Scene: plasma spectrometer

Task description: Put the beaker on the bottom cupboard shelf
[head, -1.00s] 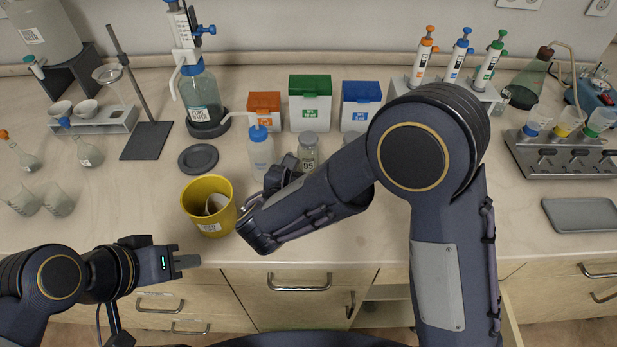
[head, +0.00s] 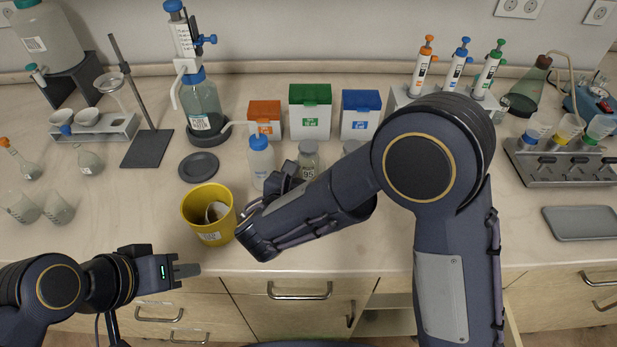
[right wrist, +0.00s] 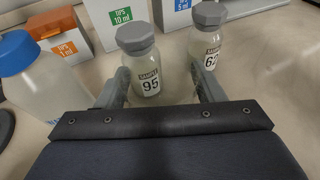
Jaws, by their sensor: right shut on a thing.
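Two small clear glass beakers stand on the counter at the far left of the head view, one beaker (head: 22,207) beside the other beaker (head: 58,208). The cupboard interior (head: 390,316) shows as a narrow opening below the counter's front edge; its bottom shelf is hidden. My left gripper (head: 186,270) is empty near the counter's front edge, right of the beakers; its finger gap does not show. My right gripper (right wrist: 163,88) is at sample bottle 95 (right wrist: 146,75), which stands between its fingers and is what it seems shut on.
A yellow bin (head: 208,212) stands near the front edge, left of my right gripper. A blue-capped wash bottle (right wrist: 28,70) and sample bottle 62 (right wrist: 206,40) flank bottle 95. Tip boxes (head: 310,112) stand behind.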

